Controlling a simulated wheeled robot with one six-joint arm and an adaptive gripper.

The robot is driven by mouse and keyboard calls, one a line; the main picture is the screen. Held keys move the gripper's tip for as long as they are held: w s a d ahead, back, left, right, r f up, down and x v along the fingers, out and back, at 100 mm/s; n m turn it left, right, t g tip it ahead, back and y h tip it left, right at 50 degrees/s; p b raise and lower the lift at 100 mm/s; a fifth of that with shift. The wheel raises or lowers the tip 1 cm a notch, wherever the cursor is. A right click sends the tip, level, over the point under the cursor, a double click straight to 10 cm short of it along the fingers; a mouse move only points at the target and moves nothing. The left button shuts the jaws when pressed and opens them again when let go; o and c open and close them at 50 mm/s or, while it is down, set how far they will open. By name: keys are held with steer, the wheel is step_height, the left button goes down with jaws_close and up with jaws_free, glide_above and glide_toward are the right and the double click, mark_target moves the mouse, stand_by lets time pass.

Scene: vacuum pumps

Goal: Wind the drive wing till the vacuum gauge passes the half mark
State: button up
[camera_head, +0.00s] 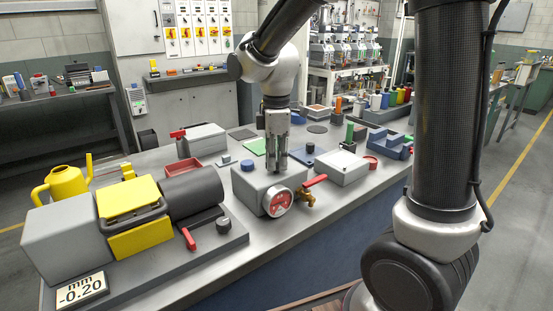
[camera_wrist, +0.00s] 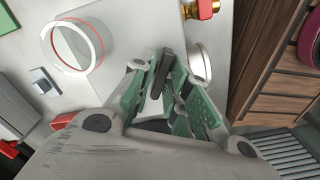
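The grey pump block (camera_head: 252,186) stands on the bench. Its vacuum gauge (camera_head: 278,202) has a red and white dial facing the front; the needle is too small to read. A brass valve with a red lever (camera_head: 312,184) is at its right. My gripper (camera_head: 277,168) points down over the block's top. In the wrist view the drive wing (camera_wrist: 154,82), a dark narrow bar, lies between my gripper's green-padded fingers (camera_wrist: 158,78). The fingers are close on both sides; contact is unclear. The gauge shows only as a pale round edge (camera_wrist: 200,62) there.
A white box (camera_head: 341,166) stands to the right of the block. At the left are a grey and yellow machine (camera_head: 138,218), a yellow watering can (camera_head: 64,184) and a display reading -0.20 mm (camera_head: 82,290). A green mat (camera_head: 254,146) lies behind the block.

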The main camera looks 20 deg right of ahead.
steer(key=shift+o, duration=0.8)
steer(key=shift+r, duration=0.1)
steer(key=shift+r, duration=0.9)
steer(key=shift+r, duration=0.1)
steer(key=shift+r, duration=2.9)
